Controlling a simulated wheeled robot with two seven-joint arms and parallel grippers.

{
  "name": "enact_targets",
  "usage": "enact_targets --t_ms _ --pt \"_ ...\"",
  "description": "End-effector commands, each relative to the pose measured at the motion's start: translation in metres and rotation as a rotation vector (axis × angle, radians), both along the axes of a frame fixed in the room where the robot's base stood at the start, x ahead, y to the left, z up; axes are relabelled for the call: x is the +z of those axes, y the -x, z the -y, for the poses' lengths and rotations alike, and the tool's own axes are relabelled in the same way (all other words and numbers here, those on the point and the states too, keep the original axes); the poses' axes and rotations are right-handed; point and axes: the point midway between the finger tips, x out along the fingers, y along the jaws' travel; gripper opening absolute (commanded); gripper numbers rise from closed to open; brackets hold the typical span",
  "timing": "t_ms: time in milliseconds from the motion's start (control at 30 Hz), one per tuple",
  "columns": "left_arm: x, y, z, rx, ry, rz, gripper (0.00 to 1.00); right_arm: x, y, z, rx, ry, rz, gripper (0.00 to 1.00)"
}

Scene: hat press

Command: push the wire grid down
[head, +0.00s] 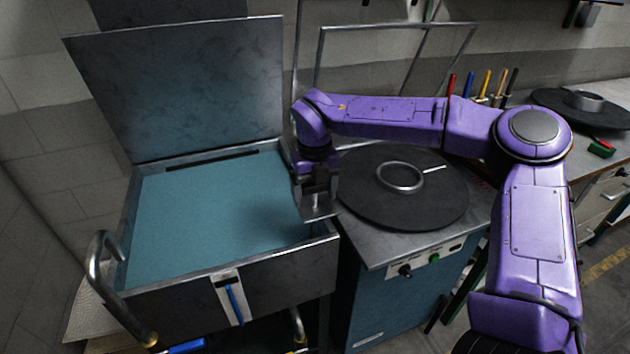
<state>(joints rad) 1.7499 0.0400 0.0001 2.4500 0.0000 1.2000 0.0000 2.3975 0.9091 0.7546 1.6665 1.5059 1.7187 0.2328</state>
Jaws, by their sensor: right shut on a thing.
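No wire mesh shows clearly. A thin open metal frame (398,27), which may be the wire grid, stands raised behind the round black plate (430,205). My right gripper (318,212) points down at the right rim of the open metal box (235,257), left of the plate. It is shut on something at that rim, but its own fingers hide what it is. My right forearm passes in front of the raised frame and hides its lower part. My left gripper is out of view.
The box has a teal inside (210,210) and a raised lid (185,85). A curved metal handle (105,260) stands at its left. The plate carries a ring (400,177) on a metal-topped cabinet (385,250). Several coloured-handled tools (485,84) stand behind my arm.

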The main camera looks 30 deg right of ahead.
Motion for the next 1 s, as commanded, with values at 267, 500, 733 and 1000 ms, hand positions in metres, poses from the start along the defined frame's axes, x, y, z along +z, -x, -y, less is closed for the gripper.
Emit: enact_targets --t_ms 267,500,733,1000 --pt "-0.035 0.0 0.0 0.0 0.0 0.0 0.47 -0.06 0.001 0.0 0.002 0.0 -0.004 0.22" --pt "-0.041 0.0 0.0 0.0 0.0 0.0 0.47 -0.073 0.001 0.0 0.001 0.0 -0.004 0.23" --pt "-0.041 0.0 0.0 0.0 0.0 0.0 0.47 -0.075 0.001 0.0 0.001 0.0 -0.007 0.22" --pt "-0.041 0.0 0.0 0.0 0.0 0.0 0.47 -0.075 0.001 0.0 0.001 0.001 -0.006 0.98"
